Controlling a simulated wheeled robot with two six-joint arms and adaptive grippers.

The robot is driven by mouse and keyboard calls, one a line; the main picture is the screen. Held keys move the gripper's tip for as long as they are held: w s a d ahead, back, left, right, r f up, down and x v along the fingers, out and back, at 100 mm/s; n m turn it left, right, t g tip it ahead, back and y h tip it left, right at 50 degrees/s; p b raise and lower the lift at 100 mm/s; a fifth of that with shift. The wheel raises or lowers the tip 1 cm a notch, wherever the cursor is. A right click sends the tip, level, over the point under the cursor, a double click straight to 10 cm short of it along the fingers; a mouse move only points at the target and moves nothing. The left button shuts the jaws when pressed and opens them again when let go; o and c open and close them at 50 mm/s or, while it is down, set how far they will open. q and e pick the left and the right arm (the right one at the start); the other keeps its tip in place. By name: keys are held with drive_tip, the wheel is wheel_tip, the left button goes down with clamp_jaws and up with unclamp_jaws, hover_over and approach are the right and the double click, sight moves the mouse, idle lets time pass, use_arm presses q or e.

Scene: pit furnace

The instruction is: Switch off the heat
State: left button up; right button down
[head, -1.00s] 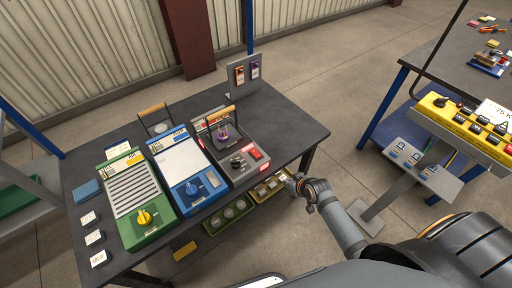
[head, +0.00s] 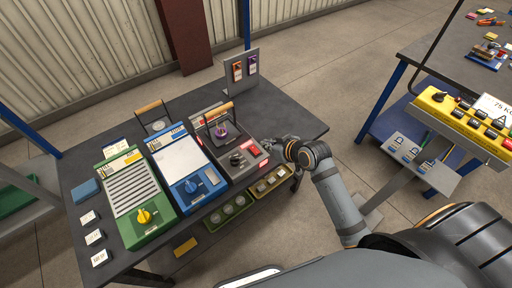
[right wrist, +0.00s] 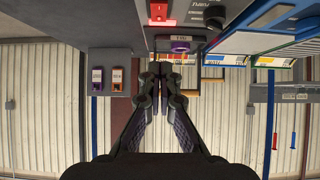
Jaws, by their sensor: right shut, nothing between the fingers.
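The dark grey furnace unit (head: 222,164) stands on the dark table at the right of a row of units. A black knob (head: 236,159) and a red switch (head: 252,151) sit on its front panel. A red-lit display shows on its front edge. In the right wrist view the red switch (right wrist: 159,12) and black knob (right wrist: 213,17) are at the top. My left gripper is not in view.
A blue unit (head: 182,160) and a green unit (head: 134,190) with a yellow knob stand left of the furnace. A grey upright panel (head: 243,76) with two tags stands behind. A yellow control box (head: 470,120) is at the right. The table's right end is bare.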

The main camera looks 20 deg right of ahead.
hover_over(253, 149)
drive_tip(key=s, duration=0.2)
drive_tip(key=f, duration=0.4)
drive_tip(key=shift+d+f, duration=0.3)
drive_tip(key=shift+d, duration=0.05)
wheel_tip(253, 149, down, 3)
drive_tip(key=shift+w+r, duration=0.15)
drive_tip(key=shift+f, duration=0.65)
drive_tip(key=shift+w+f, duration=0.15)
drive_tip(key=shift+f, duration=0.05)
drive_tip(key=shift+w+a, duration=0.1)
drive_tip(key=shift+w+a+r, duration=0.2)
drive_tip(key=shift+w, duration=0.45)
